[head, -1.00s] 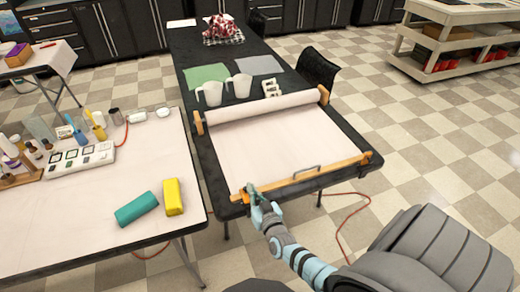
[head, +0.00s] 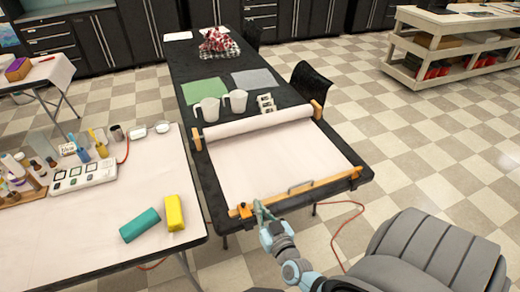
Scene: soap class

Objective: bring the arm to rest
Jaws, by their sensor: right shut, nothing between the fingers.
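My right arm comes in from the bottom of the head view. Its gripper (head: 262,212) is shut and empty. It is at the front edge of the dark table (head: 203,178), close to the orange block (head: 245,210) at the left end of the wooden bar (head: 302,191). I cannot tell whether the fingertips touch the bar or are just apart from it. My left gripper is not in view.
A white paper roll (head: 258,127) lies across the dark table, with two pitchers (head: 209,109) behind it. The left table (head: 70,225) holds a teal block (head: 140,224), a yellow block (head: 174,212) and several bottles. A red cable (head: 345,222) lies on the floor.

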